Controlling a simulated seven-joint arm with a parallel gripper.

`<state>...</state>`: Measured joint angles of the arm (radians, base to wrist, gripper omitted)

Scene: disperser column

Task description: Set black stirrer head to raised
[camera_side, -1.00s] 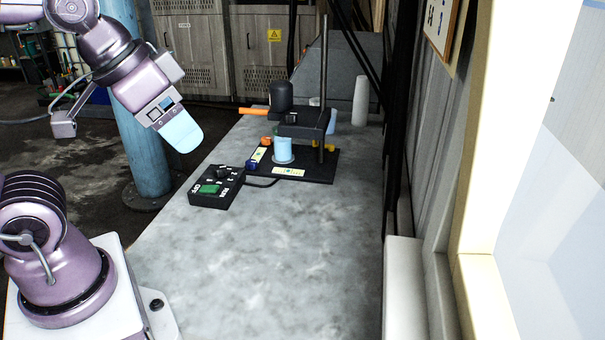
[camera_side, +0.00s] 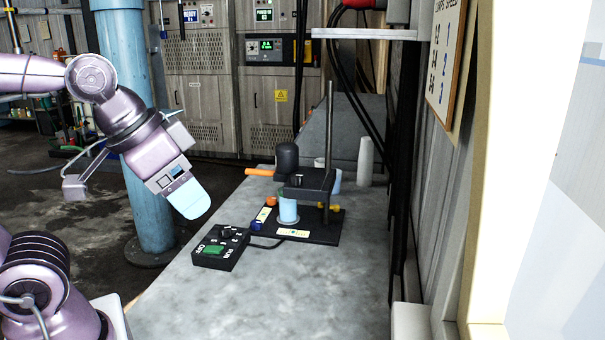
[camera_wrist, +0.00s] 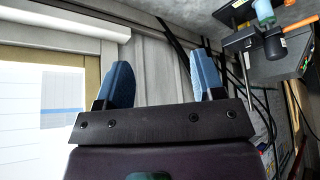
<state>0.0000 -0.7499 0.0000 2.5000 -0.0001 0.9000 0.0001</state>
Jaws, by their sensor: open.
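The black stirrer head (camera_side: 307,184) sits on a thin upright metal rod (camera_side: 329,120) above a dark base plate (camera_side: 327,234). A black motor housing (camera_side: 287,157) rises from its left part, and an orange handle (camera_side: 261,172) sticks out to the left. A light blue vessel (camera_side: 288,210) stands on the plate under the head; any gap between them is too small to judge. In the wrist view my gripper (camera_wrist: 157,85) shows two blue fingers spread with nothing between; the stirrer head (camera_wrist: 270,45) is at upper right.
A black control box (camera_side: 220,247) with a green switch lies on the grey bench (camera_side: 262,305) at front left of the stirrer, joined by a cable. A white cylinder (camera_side: 366,160) stands behind at right. A wall closes the right side. The front bench is clear.

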